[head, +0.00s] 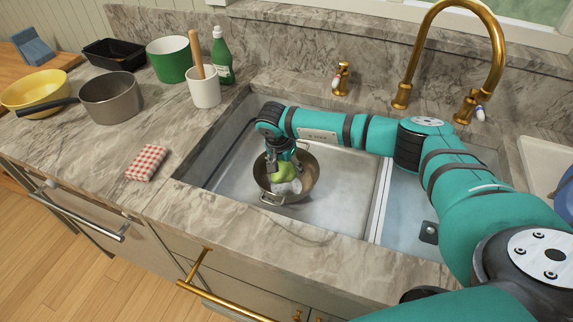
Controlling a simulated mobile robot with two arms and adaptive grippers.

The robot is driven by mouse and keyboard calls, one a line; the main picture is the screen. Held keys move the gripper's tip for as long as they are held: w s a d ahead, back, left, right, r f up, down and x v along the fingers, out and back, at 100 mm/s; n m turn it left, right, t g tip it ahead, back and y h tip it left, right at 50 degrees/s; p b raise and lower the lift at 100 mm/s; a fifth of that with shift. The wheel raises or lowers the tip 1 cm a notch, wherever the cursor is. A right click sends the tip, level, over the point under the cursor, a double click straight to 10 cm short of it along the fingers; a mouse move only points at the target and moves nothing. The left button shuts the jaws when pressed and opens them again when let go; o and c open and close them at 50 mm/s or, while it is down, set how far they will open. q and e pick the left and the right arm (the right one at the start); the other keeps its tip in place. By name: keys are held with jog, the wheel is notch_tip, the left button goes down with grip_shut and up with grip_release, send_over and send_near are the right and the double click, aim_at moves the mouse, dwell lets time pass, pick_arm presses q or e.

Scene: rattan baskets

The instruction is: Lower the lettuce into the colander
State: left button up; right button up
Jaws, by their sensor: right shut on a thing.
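The metal colander (308,181) stands in the left basin of the sink, a handle showing at its front. My right gripper (283,166) points down over the colander and is shut on the green lettuce (284,174). The lettuce is at the colander's opening, within its rim as seen from here. A whitish shape (289,187) shows just below the lettuce; I cannot tell whether it is part of it. Whether the lettuce touches the colander's bottom is hidden. My left gripper is not in view.
The sink (342,205) has a divider (379,200) right of the colander. A brass faucet (405,85) rises behind. On the left counter are a saucepan (110,98), yellow bowl (38,88), green pot (169,62), white crock (204,94), green bottle (222,63) and checked cloth (147,163).

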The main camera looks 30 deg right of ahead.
jog(key=shift+f+b, duration=1.95)
jog(key=shift+f, duration=0.4)
dwell(0.8)
dwell(0.4)
jog(key=o, duration=1.5)
jog(key=shift+c, duration=0.2)
